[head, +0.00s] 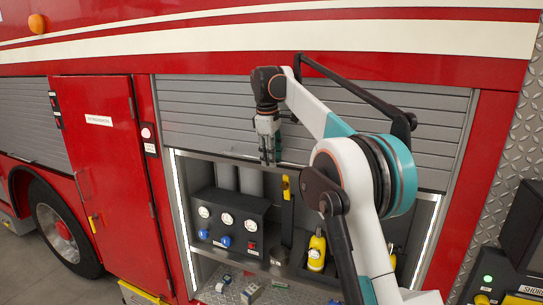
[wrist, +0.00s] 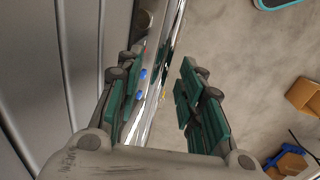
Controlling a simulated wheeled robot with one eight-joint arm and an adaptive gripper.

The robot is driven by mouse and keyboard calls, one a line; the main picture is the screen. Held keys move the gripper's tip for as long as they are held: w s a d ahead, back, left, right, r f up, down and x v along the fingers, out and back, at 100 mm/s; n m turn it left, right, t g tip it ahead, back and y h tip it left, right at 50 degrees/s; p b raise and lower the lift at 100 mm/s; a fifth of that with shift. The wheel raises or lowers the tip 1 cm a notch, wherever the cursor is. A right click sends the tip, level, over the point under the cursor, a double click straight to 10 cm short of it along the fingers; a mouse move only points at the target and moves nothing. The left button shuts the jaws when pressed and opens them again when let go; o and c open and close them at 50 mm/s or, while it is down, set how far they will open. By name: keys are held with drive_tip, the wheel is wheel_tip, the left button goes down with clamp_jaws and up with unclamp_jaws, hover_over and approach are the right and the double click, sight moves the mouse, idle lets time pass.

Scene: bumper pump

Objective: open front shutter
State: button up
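The front shutter (head: 205,115) is a grey slatted roller door on the red truck. It stands partly raised, with the lit compartment below it uncovered. Its slats also show along the left of the wrist view (wrist: 85,50). My gripper (head: 270,158) points down in front of the shutter's lower edge. In the wrist view my gripper (wrist: 160,85) has its two green-padded fingers apart. A shiny metal rail (wrist: 168,60) runs between them in the picture, nearer the left finger. I cannot tell whether either finger touches it.
The compartment holds a gauge panel (head: 231,222) and a yellow bottle (head: 317,250). A red door (head: 110,165) is left of it, and another grey shutter (head: 28,120) lies farther left. Dark equipment (head: 520,235) stands at the far right. The wrist view shows grey floor (wrist: 235,50).

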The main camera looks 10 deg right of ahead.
wheel_tip(320, 180, up, 7)
drive_tip(key=s, duration=0.1)
drive_tip(key=shift+a+r, duration=0.2)
drive_tip(key=shift+a, duration=0.25)
drive_tip(key=s+d+f+m+t+b, duration=0.1)
drive_tip(key=s+f+m+t+b, duration=0.35)
drive_tip(key=s+f+b, duration=1.85)
drive_tip(key=s+f+m+b, duration=0.3)
drive_tip(key=s+f+b, duration=0.3)
drive_tip(key=s+f, duration=0.5)
drive_tip(key=s+f+m+y+b, duration=0.1)
drive_tip(key=s+f+m+b, duration=0.2)
drive_tip(key=f, duration=1.8)
drive_tip(key=s+t+b, duration=0.1)
drive_tip(key=s+b, duration=0.3)
drive_tip(key=s, duration=0.5)
drive_tip(key=shift+f, duration=0.25)
